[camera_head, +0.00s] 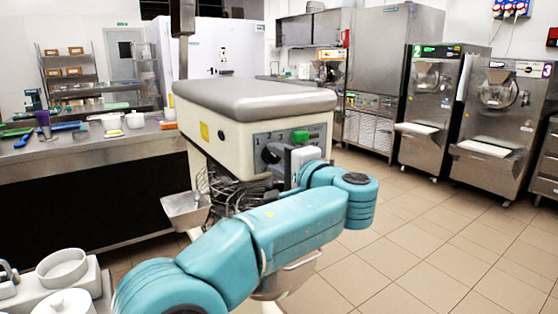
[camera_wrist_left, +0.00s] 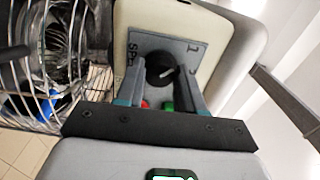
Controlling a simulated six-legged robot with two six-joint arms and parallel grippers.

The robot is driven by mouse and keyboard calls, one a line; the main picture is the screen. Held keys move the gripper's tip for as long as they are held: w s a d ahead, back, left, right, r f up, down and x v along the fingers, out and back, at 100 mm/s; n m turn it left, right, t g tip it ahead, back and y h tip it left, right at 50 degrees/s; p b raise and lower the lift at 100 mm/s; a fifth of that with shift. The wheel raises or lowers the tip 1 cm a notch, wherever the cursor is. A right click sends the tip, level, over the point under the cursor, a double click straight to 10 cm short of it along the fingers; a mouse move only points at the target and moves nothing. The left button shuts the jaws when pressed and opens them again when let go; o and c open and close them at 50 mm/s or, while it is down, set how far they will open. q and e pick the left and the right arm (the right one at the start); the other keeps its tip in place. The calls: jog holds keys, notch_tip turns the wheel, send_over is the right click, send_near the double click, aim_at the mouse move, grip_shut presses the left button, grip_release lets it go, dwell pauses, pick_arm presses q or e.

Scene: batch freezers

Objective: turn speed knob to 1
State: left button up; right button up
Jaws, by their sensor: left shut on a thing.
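The speed knob (camera_wrist_left: 160,70) is a round black dial on a grey panel (camera_wrist_left: 138,45) marked "SPE" and "1" in the left wrist view. In the head view the knob (camera_head: 270,153) shows on the side of the cream mixer (camera_head: 232,132) with a grey top. My left gripper (camera_wrist_left: 159,76) has one finger on each side of the knob and is shut on it. Its body hides part of the panel in the head view. Which mark the knob points at cannot be told. My right gripper is in neither view.
Red (camera_wrist_left: 146,104) and green (camera_wrist_left: 168,106) buttons sit between my left fingers. A wire guard (camera_wrist_left: 50,60) stands beside the panel. A steel counter (camera_head: 90,152) is at left, and white pots (camera_head: 62,268) are at lower left. The tiled floor at right is clear.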

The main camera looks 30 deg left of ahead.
pick_arm(q)
jog(key=o, duration=1)
jog(key=shift+s, duration=0.15)
jog(key=shift+d, duration=0.3)
jog(key=v, duration=1.5)
jog(key=shift+s+d, duration=0.2)
jog(key=shift+d, duration=0.1)
jog(key=shift+f, duration=0.15)
